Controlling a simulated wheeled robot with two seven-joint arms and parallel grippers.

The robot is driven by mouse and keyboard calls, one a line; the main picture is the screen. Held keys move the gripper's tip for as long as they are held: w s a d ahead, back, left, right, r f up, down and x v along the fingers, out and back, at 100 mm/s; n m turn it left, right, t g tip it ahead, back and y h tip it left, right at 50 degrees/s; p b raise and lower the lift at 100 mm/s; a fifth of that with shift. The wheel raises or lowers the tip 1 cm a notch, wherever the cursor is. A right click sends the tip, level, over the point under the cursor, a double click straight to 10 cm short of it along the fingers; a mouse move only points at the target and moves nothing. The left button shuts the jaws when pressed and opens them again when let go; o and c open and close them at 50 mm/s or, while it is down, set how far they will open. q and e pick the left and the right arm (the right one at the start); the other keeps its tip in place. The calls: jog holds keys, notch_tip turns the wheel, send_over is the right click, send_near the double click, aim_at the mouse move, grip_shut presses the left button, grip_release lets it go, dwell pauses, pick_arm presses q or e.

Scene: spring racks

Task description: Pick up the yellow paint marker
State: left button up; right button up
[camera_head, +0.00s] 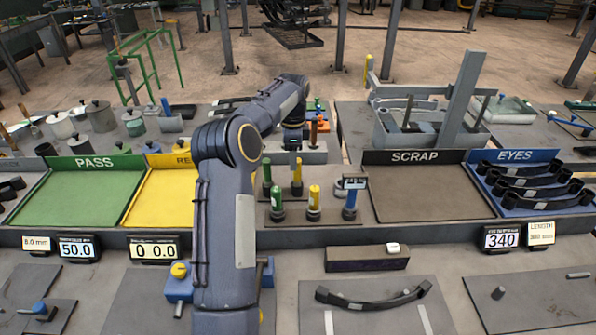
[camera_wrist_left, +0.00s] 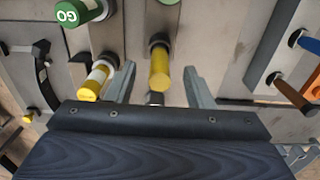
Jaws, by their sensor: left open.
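The yellow paint marker, a plain slim yellow cylinder (camera_head: 297,173), stands upright in a dark holder on the middle rack. In the left wrist view its yellow end (camera_wrist_left: 159,68) lies between my finger tips. My left gripper (camera_head: 293,160) is over the rack, pointing down; its fingers (camera_wrist_left: 160,88) are open, one on each side of the marker, with gaps. I cannot tell how far down they reach beside it. A second, thicker yellow piece with a pale band (camera_head: 314,198) stands in front; it also shows in the left wrist view (camera_wrist_left: 95,80). My right gripper is out of view.
Green pieces (camera_head: 278,196) stand left of the marker, and a blue one (camera_head: 349,200) at the right. Orange-handled tools (camera_head: 318,124) are behind. A green PASS tray (camera_head: 80,195) and brown SCRAP tray (camera_head: 425,195) flank the rack. A curved dark spring (camera_head: 372,300) lies in front.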

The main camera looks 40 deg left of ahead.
aim_at(297, 173)
pick_arm(q)
jog(key=f+b, duration=0.1)
jog(key=f, duration=0.3)
jog(key=d+f+b, duration=0.1)
jog(key=f, duration=0.1)
jog(key=shift+w+f+b, duration=0.3)
jog(key=shift+w+f, duration=0.05)
jog(key=shift+a+f+b, duration=0.1)
jog(key=shift+f+b, duration=0.2)
jog(key=shift+f, duration=0.05)
jog(key=shift+r, duration=0.1)
jog(key=c, duration=0.9)
jog(key=shift+c, duration=0.6)
jog(key=shift+r, duration=0.15)
